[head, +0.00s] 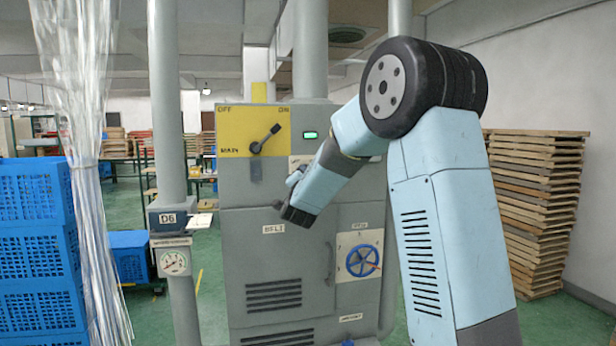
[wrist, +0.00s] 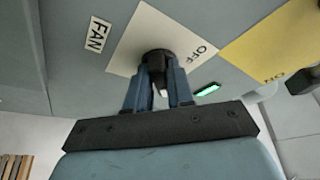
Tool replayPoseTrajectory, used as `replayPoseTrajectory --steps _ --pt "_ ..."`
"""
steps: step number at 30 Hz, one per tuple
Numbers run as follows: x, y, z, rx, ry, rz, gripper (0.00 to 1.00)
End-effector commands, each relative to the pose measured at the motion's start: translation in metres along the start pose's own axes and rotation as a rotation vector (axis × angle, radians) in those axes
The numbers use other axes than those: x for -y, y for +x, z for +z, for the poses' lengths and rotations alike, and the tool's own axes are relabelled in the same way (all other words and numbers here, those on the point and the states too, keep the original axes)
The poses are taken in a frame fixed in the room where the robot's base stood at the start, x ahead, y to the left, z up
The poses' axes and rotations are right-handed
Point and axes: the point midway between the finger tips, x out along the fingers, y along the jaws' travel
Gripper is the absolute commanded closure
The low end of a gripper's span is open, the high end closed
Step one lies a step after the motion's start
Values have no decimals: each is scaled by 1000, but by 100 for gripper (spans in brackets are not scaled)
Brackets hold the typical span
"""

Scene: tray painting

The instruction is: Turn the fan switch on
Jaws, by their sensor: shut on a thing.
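In the wrist view, the fan switch (wrist: 157,55) is a dark round knob on a cream plate (wrist: 128,47) marked OFF, beside a FAN label (wrist: 96,34). The two blue fingers of my gripper (wrist: 159,72) are closed on either side of the switch. A pale tip shows between them. Its exact setting cannot be read, and any ON mark of this plate is not visible. In the head view my arm covers most of this plate (head: 296,161), and the switch is hidden behind it.
The grey cabinet (head: 245,225) also carries a yellow main switch panel (head: 232,128) with a black lever, a lit green indicator (head: 310,135) and a blue handwheel (head: 363,261) lower right. Blue crates (head: 40,240) and a plastic strip curtain (head: 85,120) stand left.

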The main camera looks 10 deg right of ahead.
Motion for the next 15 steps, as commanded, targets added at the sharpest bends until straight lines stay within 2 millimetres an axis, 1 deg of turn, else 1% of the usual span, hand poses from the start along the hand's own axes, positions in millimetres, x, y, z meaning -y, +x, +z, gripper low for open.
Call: replayPoseTrajectory --steps 1,2,7,8,15 --pt "-1 2 -4 -9 0 0 100" --pt "-1 2 -4 -8 -1 0 75" --pt "0 1 -2 -5 -1 0 59" --pt "0 1 -2 -5 -1 0 57" --pt "0 0 -1 -2 -1 0 57"
